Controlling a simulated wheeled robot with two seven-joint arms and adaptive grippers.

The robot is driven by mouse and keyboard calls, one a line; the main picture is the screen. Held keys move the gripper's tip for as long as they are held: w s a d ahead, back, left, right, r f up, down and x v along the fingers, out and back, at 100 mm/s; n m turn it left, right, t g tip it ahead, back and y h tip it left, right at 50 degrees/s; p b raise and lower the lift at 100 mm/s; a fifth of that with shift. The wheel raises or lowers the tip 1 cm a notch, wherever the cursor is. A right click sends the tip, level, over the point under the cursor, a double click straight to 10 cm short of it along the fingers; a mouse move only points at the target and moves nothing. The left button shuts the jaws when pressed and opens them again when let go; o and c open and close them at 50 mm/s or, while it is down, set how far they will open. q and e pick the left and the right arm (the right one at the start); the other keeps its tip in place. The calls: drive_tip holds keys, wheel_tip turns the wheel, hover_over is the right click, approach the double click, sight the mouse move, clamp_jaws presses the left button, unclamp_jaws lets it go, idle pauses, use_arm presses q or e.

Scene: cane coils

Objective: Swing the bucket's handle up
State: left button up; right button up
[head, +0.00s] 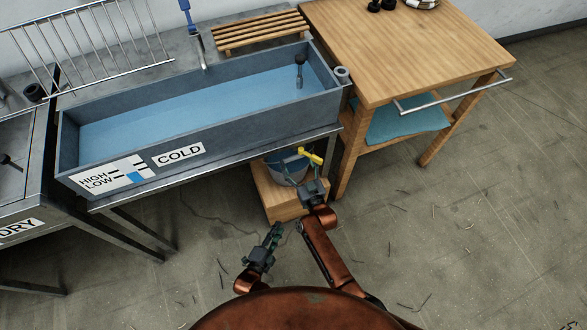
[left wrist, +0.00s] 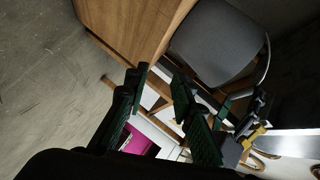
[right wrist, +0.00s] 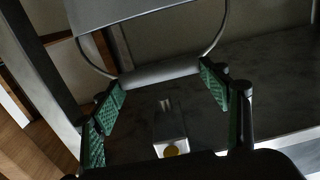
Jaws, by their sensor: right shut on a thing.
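The grey bucket (head: 287,172) stands upright on a wooden box under the sink's front edge. It fills the top of the left wrist view (left wrist: 215,45), and part of its side shows in the right wrist view (right wrist: 150,12). Its wire handle stands out from the bucket toward my right gripper (head: 311,187), with a grey grip (right wrist: 160,73) at its middle. My right gripper is shut on this grip, a finger at each end. How steeply the handle stands is hard to tell. My left gripper (head: 276,232) is open and empty, lower left of the bucket and apart from it.
The wooden box (head: 270,197) bears the bucket. The water-filled sink (head: 240,143) overhangs it, and a yellow lever (head: 311,156) sits close above my right gripper. A wooden table (head: 410,50) stands at the right. The floor in front is clear except for scattered cane bits.

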use_arm(q)
drive_tip(key=w+d+r+m+t+h, duration=0.1)
drive_tip(key=w+r+m, duration=0.1)
drive_tip(key=r, duration=0.2)
drive_tip(key=w+d+r+m+t+h, duration=0.1)
drive_tip(key=w+d+r+m+t, duration=0.1)
drive_tip(key=r, duration=0.3)
drive_tip(key=w+d+r+m+t+h, duration=0.1)
drive_tip(key=w+r+m+t, duration=0.1)
drive_tip(key=w+r+m, duration=0.1)
drive_tip(key=shift+w+d+r, duration=0.15)
drive_tip(key=shift+d+r, duration=0.1)
drive_tip(key=shift+r, duration=0.4)
clamp_jaws()
drive_tip(key=w+a+r+x, duration=0.1)
drive_tip(key=a+x, duration=0.1)
drive_tip(key=x, duration=1)
drive_tip(key=shift+w+a, duration=0.15)
drive_tip(key=shift+w, duration=0.2)
use_arm(e)
drive_tip(key=shift+w+r, duration=0.1)
drive_tip(key=shift+r, duration=0.2)
use_arm(q)
drive_tip(key=shift+r, duration=0.1)
